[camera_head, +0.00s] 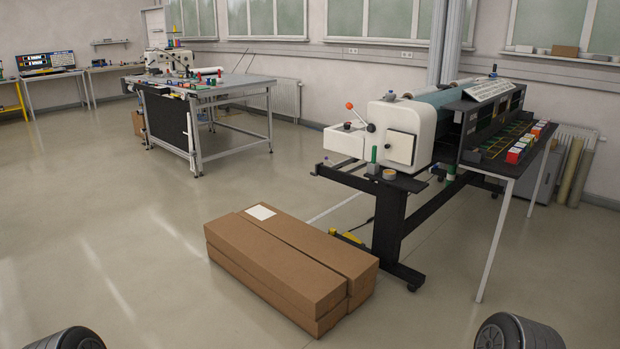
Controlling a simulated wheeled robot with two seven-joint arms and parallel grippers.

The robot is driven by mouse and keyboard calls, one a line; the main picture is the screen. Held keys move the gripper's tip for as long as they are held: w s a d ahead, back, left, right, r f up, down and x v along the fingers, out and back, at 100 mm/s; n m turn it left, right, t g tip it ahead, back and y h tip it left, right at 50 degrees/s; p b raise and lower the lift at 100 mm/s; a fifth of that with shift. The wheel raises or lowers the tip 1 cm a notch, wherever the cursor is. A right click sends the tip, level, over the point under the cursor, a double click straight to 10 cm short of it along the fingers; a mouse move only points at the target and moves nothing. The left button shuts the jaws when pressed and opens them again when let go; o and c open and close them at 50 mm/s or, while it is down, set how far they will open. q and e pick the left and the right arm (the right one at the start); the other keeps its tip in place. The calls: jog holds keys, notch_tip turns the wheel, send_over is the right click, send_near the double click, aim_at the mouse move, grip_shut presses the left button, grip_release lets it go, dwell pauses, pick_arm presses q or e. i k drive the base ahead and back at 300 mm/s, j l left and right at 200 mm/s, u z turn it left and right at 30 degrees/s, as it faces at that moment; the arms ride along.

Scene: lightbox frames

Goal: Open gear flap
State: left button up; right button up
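A large machine with a cream-white end housing (418,117) stands right of the middle. A square, black-edged cream flap (400,147) is on the front face of this housing. It looks shut, but the view is too small to tell for certain. A lever with a red-orange knob (349,105) sticks up left of the housing. Neither of my grippers is in view. Only rounded dark parts of my own arms show at the bottom left and bottom right edges, well apart from the machine.
Long cardboard boxes (262,262) lie stacked on the floor in front of the machine, left of its black stand (388,222). A side table with colourful bins (517,150) is at the right. A worktable (240,82) stands further back. The floor at left is clear.

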aim_at(398, 146)
jog(key=i+z, duration=0.15)
jog(key=i, duration=0.3)
jog(key=i+j+z, duration=0.15)
jog(key=i, duration=0.3)
jog(key=i+j+z, duration=0.15)
jog(key=i, duration=0.3)
jog(key=i+j+z, duration=0.2)
jog(key=i+z, duration=0.25)
jog(key=i+j+z, duration=0.25)
jog(key=z, duration=0.2)
jog(key=i+j+z, duration=0.3)
jog(key=j+z, duration=0.15)
jog(key=i+j+z, duration=0.2)
jog(key=j+z, duration=0.25)
jog(key=i+j+z, duration=0.1)
jog(key=j+z, duration=0.15)
jog(key=j, duration=0.4)
